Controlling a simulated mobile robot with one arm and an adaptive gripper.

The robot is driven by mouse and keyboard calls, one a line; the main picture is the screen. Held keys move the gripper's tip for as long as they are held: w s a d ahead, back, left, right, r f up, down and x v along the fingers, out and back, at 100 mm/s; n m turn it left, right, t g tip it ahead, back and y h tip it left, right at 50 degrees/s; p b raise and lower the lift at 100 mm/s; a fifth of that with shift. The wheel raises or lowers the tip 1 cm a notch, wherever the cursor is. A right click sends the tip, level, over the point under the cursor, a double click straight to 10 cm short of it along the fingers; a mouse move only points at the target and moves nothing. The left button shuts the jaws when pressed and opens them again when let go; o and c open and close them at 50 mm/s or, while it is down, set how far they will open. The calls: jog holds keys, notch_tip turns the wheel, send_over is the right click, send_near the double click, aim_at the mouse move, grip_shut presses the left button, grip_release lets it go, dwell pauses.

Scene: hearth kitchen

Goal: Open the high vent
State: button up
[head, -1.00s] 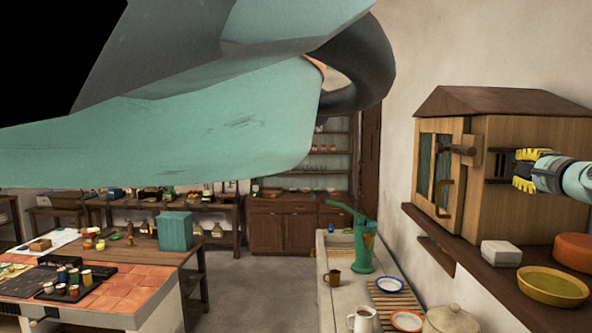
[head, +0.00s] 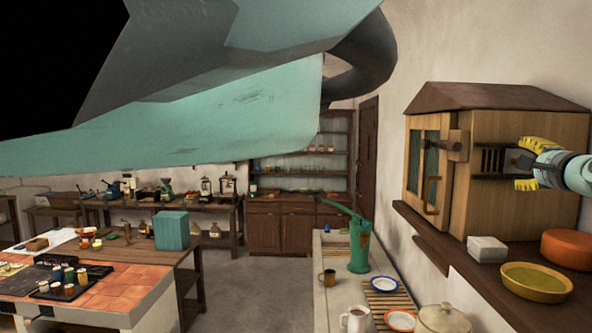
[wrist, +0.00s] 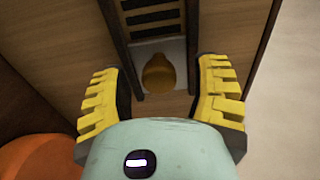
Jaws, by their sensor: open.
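The high vent (head: 492,160) is a dark slatted opening between two dark rails on the side of the wooden cabinet (head: 480,200). In the wrist view, the vent's dark slots (wrist: 153,17) show above a pale plate (wrist: 178,50) that carries a rounded brass-coloured knob (wrist: 158,74). My gripper (head: 522,164), with yellow ridged fingers, is open beside the vent. In the wrist view, the knob lies between and ahead of the fingers of my gripper (wrist: 160,88), with gaps on both sides. My gripper hides part of the plate in the head view.
The cabinet has a front door with a handle (head: 431,195) and stands on a wall shelf (head: 455,250). A white box (head: 487,250), a yellow bowl (head: 536,284) and an orange round item (head: 567,250) stand below my gripper. A counter with a green pump (head: 359,247) lies lower left.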

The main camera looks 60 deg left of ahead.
notch_tip(320, 180, up, 11)
jog(key=shift+s+a+r, duration=0.1)
jog(key=shift+s+a, duration=0.05)
jog(key=shift+f, duration=0.35)
jog(key=shift+f, duration=0.2)
dwell(0.3)
